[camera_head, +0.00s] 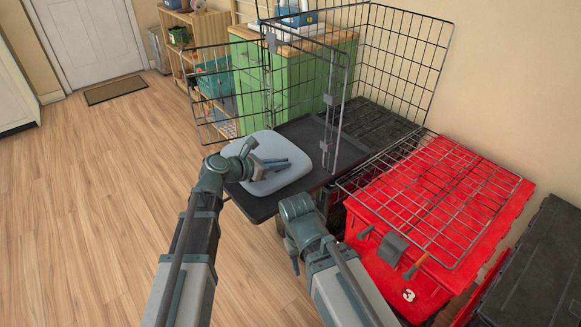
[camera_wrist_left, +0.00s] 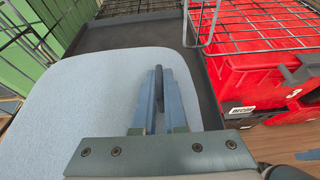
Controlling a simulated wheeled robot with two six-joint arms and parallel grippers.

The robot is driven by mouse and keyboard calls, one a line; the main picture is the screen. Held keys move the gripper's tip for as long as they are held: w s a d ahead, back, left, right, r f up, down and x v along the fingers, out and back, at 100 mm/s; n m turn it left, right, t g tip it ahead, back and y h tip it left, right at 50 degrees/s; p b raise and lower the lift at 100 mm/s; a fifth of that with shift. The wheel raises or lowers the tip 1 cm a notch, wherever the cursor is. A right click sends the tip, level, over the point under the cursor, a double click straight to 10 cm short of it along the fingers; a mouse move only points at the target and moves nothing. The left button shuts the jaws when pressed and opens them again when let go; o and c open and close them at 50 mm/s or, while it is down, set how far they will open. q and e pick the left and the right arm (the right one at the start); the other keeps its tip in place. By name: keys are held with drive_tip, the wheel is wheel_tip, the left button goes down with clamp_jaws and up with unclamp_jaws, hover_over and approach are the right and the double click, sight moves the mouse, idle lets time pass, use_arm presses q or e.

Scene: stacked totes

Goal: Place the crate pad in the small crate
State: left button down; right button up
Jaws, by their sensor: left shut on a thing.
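The crate pad (camera_head: 278,143) is a light blue-grey rounded cushion at the front opening of the small wire crate (camera_head: 395,45). It lies over the front part of the crate's dark tray (camera_head: 345,155), with its left side reaching past the tray. In the left wrist view the pad (camera_wrist_left: 85,95) fills the left and middle.
A red tote (camera_head: 405,285) with a wire panel (camera_head: 465,190) on top stands right of the crate. A dark tote (camera_head: 540,270) is at the far right. A green cabinet (camera_head: 250,75) and wooden shelf are behind. The floor at left is clear.

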use_arm(q)
drive_tip(key=w+d+f+b, duration=0.2)
drive_tip(key=d+f, duration=0.1)
drive_tip(key=shift+w, duration=0.15)
drive_tip(key=shift+r, duration=0.2)
drive_tip(key=shift+f+b, duration=0.2)
drive_tip(key=shift+b, duration=0.1)
drive_tip(key=c, duration=1)
unclamp_jaws()
drive_tip(key=shift+o, duration=0.2)
drive_tip(key=shift+r, duration=0.1)
drive_tip(key=shift+r+p, duration=0.25)
drive_tip(key=shift+p, duration=0.1)
drive_tip(key=p+v, duration=0.4)
drive_tip(key=v, duration=0.8)
drive_tip(key=shift+f, duration=0.1)
